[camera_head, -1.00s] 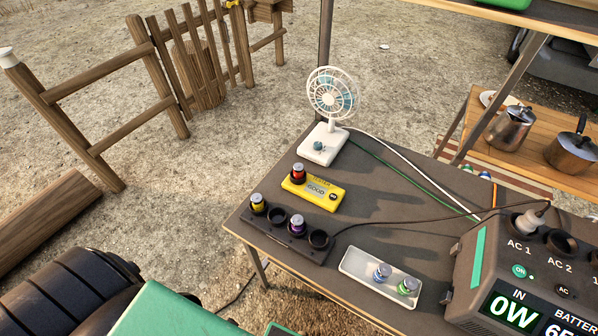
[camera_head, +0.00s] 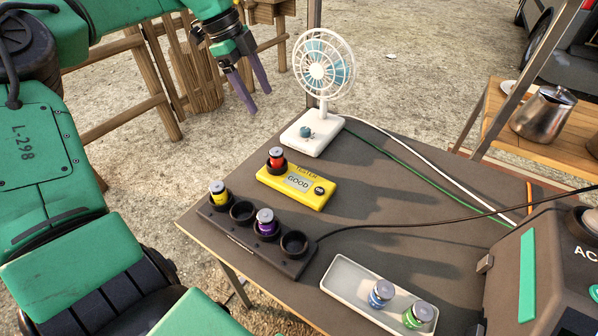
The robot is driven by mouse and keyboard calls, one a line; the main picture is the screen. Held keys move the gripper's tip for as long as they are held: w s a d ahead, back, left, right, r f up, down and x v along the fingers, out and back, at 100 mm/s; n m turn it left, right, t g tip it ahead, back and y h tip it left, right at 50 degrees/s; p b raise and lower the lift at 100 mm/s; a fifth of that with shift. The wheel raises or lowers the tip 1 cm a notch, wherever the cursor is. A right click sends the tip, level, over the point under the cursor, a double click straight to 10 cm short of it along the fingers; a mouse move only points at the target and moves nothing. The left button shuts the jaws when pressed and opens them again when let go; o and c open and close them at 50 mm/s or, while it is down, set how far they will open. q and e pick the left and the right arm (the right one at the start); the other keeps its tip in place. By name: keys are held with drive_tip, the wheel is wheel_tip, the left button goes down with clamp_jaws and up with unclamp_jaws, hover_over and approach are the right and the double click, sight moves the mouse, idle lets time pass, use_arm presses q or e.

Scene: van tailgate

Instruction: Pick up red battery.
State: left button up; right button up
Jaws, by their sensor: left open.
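The red battery (camera_head: 276,158) stands upright in the socket at the left end of the yellow tester (camera_head: 310,194), whose screen reads GOOD. My left gripper (camera_head: 257,101) hangs above the ground beyond the table's left edge, up and left of the tester. Its two purple fingers are apart and empty, pointing down. It is clear of the red battery. My right gripper does not show.
A black holder (camera_head: 250,245) carries a yellow battery (camera_head: 218,193) and a purple battery (camera_head: 266,221), with two empty sockets. A white tray (camera_head: 350,303) holds a blue battery (camera_head: 381,292) and a green battery (camera_head: 417,314). The white fan (camera_head: 320,85) stands behind the tester. Cables cross the table's right side.

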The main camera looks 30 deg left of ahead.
sight(276, 150)
use_arm(q)
drive_tip(key=d+f, duration=0.1)
drive_tip(key=f, duration=0.3)
drive_tip(key=d+f+g+y, duration=0.1)
drive_tip(key=d+f, duration=0.1)
drive_tip(key=f, duration=0.3)
drive_tip(key=d+f+g+b, duration=0.1)
drive_tip(key=f, duration=0.4)
drive_tip(key=shift+s+d+y, duration=0.35)
drive_tip(key=shift+d+y, duration=0.05)
drive_tip(key=shift+r, duration=0.1)
clamp_jaws()
